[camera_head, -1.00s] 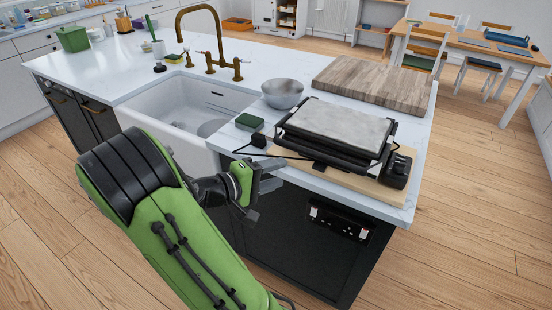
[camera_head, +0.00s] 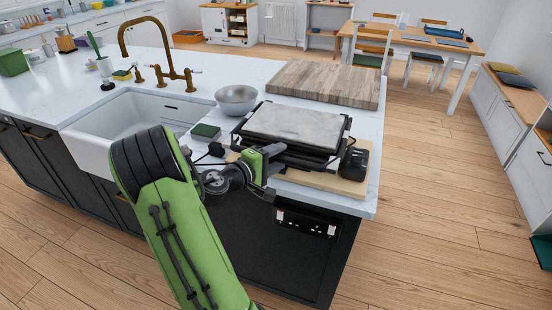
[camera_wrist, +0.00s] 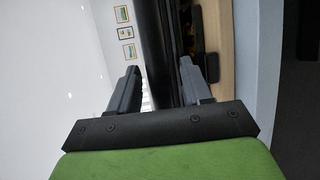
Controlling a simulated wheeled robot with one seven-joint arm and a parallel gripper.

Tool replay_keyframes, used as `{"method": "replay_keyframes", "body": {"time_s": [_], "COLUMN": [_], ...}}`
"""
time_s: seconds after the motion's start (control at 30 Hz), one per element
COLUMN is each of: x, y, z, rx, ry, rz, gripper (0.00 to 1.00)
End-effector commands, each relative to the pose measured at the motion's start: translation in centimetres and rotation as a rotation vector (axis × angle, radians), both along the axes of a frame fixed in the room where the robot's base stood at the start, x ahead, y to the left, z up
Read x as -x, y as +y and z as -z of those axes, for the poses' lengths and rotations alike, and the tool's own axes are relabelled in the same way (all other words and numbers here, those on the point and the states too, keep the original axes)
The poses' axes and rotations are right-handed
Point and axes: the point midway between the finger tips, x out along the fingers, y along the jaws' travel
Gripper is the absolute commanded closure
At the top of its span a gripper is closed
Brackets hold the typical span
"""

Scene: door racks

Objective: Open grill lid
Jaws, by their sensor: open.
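The grill (camera_head: 296,126) stands on a wooden board at the front of the white counter, with a flat grey top on its lid and a black frame. The lid looks shut. My gripper (camera_head: 272,177) is open at the grill's front left side, near the counter's front edge. In the wrist view my gripper (camera_wrist: 161,82) has its two fingers apart, with a long dark bar of the grill (camera_wrist: 157,45) running between them in the picture. I cannot tell whether the fingers touch the bar.
A metal bowl (camera_head: 236,99) and a green sponge (camera_head: 206,131) are left of the grill. A large wooden cutting board (camera_head: 325,83) lies behind it. The sink (camera_head: 128,119) and brass tap (camera_head: 160,60) are further left. A black control box (camera_head: 354,163) is at the grill's right.

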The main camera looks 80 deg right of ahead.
Motion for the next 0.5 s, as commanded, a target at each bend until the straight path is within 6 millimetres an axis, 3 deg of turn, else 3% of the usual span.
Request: {"method": "replay_keyframes", "body": {"time_s": [0.2,0.5], "x": [-0.02,-0.02], "y": [-0.03,0.0], "z": [0.02,0.02], "rx": [0.0,-0.001], "ry": [0.0,0.0], "rz": [0.0,0.0], "gripper": [0.53,0.99]}}
